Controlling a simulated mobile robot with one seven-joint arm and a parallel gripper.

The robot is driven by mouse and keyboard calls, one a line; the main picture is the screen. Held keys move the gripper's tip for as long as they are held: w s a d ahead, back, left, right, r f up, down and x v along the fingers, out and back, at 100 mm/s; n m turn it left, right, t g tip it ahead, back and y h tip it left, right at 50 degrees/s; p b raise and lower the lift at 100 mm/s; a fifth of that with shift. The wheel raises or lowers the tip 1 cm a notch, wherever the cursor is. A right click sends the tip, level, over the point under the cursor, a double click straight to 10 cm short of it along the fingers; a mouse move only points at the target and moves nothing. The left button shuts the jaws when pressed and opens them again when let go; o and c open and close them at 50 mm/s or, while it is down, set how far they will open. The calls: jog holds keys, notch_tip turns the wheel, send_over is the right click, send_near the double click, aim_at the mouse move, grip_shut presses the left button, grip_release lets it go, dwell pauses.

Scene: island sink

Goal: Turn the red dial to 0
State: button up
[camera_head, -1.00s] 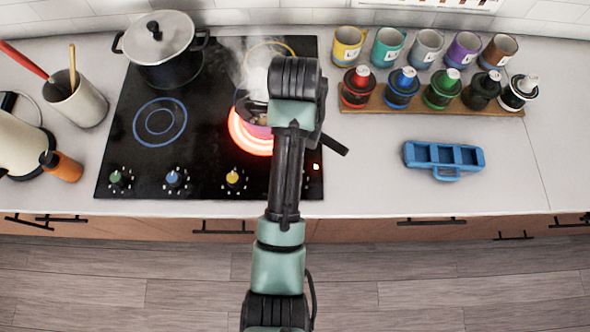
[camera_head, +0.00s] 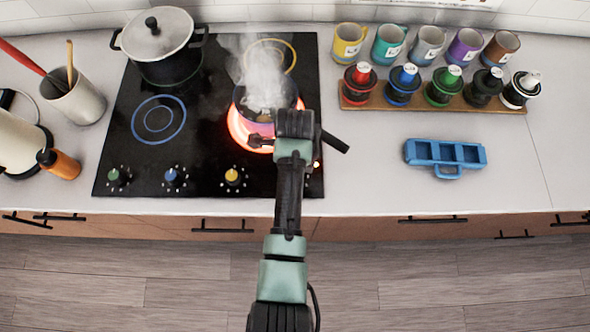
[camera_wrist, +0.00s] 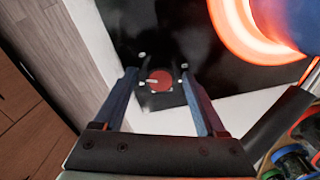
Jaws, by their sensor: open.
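The red dial (camera_wrist: 159,81) shows in the wrist view on the black cooktop, with a white pointer mark on its left side and pale marks around it. My gripper (camera_wrist: 160,74) is open and empty. Its two fingers lie to the left and right of the dial in the picture, with the dial between them. I cannot tell whether either finger touches it. In the head view my arm hides the red dial and the gripper's fingers. A dark pot (camera_head: 253,112) steams on a glowing red burner (camera_head: 235,128).
Green (camera_head: 114,176), blue (camera_head: 172,176) and yellow (camera_head: 232,176) dials sit along the cooktop's front edge. A lidded pot (camera_head: 165,62) stands at the back left. A blue tray (camera_head: 445,157) lies on the right counter. The glowing burner is near my gripper in the wrist view.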

grip_shut()
dwell(0.3)
